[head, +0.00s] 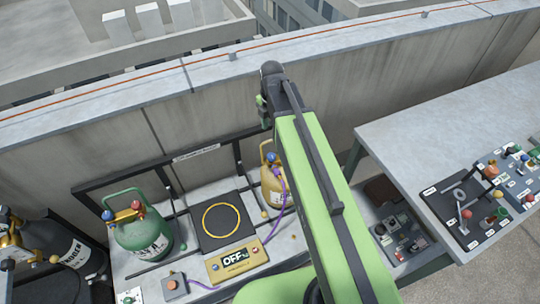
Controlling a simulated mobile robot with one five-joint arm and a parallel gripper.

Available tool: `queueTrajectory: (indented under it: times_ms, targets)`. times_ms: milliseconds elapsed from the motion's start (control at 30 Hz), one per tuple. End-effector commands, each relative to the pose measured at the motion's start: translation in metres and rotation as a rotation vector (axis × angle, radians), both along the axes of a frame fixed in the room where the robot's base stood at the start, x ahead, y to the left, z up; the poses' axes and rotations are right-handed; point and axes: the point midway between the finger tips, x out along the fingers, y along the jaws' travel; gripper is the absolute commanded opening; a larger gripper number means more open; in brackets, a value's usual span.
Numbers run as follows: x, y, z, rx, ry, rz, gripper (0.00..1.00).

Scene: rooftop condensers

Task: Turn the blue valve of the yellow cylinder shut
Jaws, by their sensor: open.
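The yellow cylinder (270,192) stands on the grey bench just right of the black scale, partly covered by my green arm. Its blue valve (271,157) shows at the top, inside the cylinder's collar, close to the left edge of my arm. I cannot tell how far the valve is turned. A purple hose (279,178) runs down from the top of this cylinder. My arm reaches up and away across the middle of the picture, and a small part hangs at its far end. I cannot make out my gripper's jaws, which seem hidden behind the arm.
A black scale (208,238) with a yellow ring and an OFF display (235,258) sit left of the cylinder. A green cylinder (143,235) with blue and red valves stands further left. A dark rail and the parapet (110,155) rise behind. A table (420,135) with panels is at right.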

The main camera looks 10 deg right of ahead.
Motion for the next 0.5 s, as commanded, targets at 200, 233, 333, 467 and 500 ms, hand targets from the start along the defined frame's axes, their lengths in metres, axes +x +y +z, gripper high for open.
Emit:
queueTrajectory:
  times_ms: [200,233,333,467,500]
  targets:
    - [0.000,0.001,-0.057,0.000,0.000,0.000,0.53]
    - [0.000,0.001,-0.063,0.000,0.000,0.001,0.53]
    - [0.000,0.001,-0.084,0.000,0.000,0.001,0.53]
    - [0.000,0.002,-0.111,0.000,0.000,0.001,0.53]
    - [0.000,0.002,-0.120,0.000,0.000,0.001,0.53]
